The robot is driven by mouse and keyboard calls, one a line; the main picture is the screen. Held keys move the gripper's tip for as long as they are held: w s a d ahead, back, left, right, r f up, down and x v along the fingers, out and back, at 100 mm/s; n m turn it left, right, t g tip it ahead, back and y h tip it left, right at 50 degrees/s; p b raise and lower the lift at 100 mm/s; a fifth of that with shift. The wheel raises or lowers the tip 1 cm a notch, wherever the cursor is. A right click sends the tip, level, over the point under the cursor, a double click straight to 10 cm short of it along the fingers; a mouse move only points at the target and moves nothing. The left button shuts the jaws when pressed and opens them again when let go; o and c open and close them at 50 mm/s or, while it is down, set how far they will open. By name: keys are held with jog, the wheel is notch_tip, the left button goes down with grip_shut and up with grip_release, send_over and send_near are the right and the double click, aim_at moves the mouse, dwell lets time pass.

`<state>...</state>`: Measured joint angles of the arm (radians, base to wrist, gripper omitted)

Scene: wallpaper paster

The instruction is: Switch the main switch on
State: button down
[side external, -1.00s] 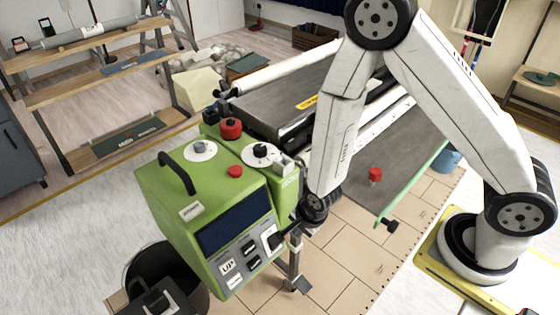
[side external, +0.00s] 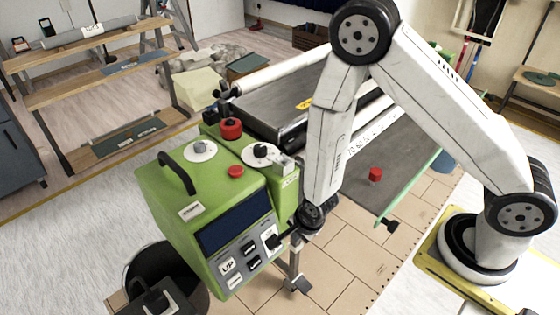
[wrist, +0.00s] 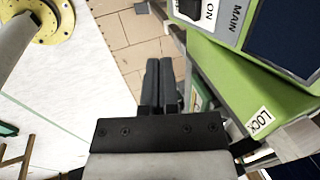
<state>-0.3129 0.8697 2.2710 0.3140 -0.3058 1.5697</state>
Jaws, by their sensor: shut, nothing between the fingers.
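The main switch is a black rocker (wrist: 188,9) on a white plate marked ON and MAIN, cut off by the top edge of the wrist view. In the side view its white plate (side external: 267,232) sits at the right end of the green machine's front panel, partly hidden by black parts. My gripper (wrist: 159,62) is shut and empty, its dark fingers together. In the wrist view the fingertips lie below and left of the switch, with a visible gap between them. In the side view my gripper (side external: 280,239) is close in front of the plate; contact is unclear there.
The green control box (side external: 160,195) has a dark display, labelled buttons, knobs and a black handle. A red emergency button (side external: 235,171) is on top. A metal stand post (side external: 293,265) rises just below my wrist. A black bucket (side external: 190,285) stands at lower left.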

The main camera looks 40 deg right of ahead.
jog(key=w+f, duration=0.6)
jog(key=f, duration=0.2)
jog(key=shift+w+f, duration=0.2)
jog(key=shift+f, duration=0.2)
dwell(0.6)
jog(key=shift+w, duration=0.35)
jog(key=shift+s+f, duration=0.1)
jog(key=shift+s, duration=0.05)
jog(key=shift+s+f, duration=0.25)
jog(key=shift+s, duration=0.3)
